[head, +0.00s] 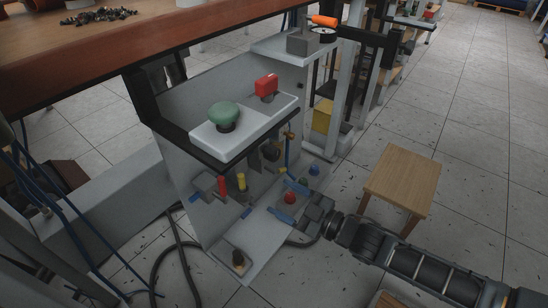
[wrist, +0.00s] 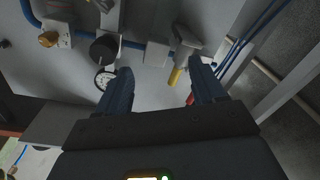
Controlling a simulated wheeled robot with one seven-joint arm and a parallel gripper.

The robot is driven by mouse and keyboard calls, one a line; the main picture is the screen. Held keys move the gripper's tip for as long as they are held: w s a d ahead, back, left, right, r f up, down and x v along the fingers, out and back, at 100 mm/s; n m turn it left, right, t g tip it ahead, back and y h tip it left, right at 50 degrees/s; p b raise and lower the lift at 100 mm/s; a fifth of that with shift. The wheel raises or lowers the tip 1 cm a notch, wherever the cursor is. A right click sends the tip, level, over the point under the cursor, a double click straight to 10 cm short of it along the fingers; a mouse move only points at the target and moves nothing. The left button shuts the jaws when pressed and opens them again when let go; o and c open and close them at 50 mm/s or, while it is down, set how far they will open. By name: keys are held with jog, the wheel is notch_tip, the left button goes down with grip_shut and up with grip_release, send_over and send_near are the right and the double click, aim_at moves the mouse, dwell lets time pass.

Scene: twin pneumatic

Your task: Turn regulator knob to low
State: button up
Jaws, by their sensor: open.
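The regulator appears in the wrist view as a round black knob (wrist: 103,47) with a white dial gauge (wrist: 103,78) just below it. I cannot tell its setting. My gripper (wrist: 160,66) is open, with its two dark blue fingers pointing at the panel. The knob lies up and to the left of the left fingertip, outside the space between the fingers. The left finger partly covers the gauge's side. In the head view my gripper (head: 284,201) is low in front of the grey pneumatic panel (head: 199,212). I cannot pick out the knob surely there.
A grey valve with a yellow handle (wrist: 175,75) is near the right finger. A green mushroom button (head: 225,115) and a red switch (head: 266,86) are on the shelf above. A wooden stool (head: 402,180) stands right.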

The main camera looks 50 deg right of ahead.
jog(key=a+f+m+g+y, duration=0.1)
jog(key=f+m, duration=0.1)
jog(key=m, duration=0.1)
jog(key=m+t+h+b, duration=0.1)
jog(key=m+h+b, duration=0.1)
send_near(277, 157)
jog(key=w, duration=0.3)
jog(key=shift+w+a+b, duration=0.15)
jog(key=shift+w+b, duration=0.95)
jog(key=shift+w, duration=2.85)
jog(key=c, duration=1)
